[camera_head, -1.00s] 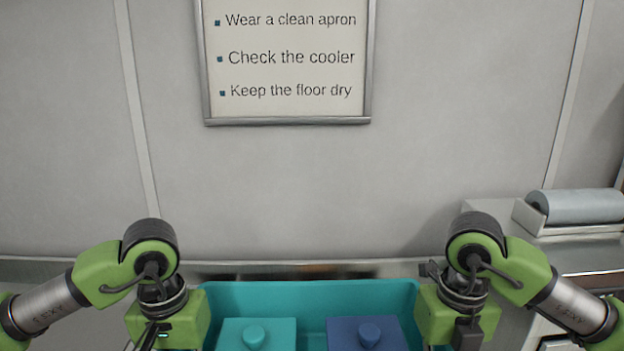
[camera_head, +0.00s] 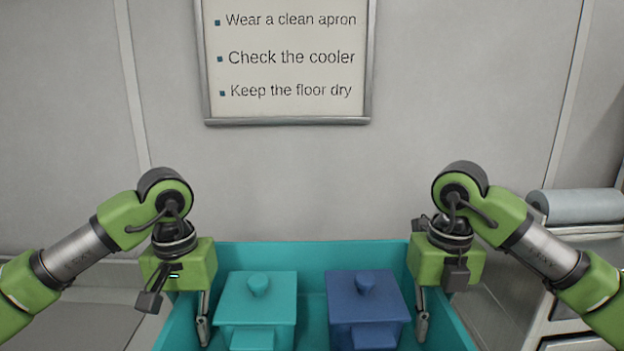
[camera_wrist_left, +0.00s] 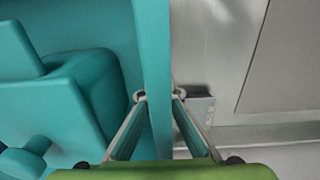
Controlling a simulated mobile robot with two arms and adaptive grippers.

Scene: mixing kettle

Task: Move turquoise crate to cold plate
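The turquoise crate (camera_head: 312,258) is at the bottom middle of the head view, its front cut off. It holds a turquoise lidded box (camera_head: 256,300) and a blue lidded box (camera_head: 366,300). My left gripper (camera_head: 198,333) is on the crate's left wall, one finger showing inside. In the left wrist view its fingers (camera_wrist_left: 160,97) are on both sides of the crate wall (camera_wrist_left: 153,50). My right gripper (camera_head: 426,330) is on the right wall, one finger inside, the other hidden. Both look shut on the walls, holding the crate up. I see no cold plate that I can identify.
A grey wall with a framed sign (camera_head: 288,60) stands behind. At the right is a metal unit with a grey roll (camera_head: 580,206) on top. A pale grey surface (camera_head: 85,315) shows left of the crate.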

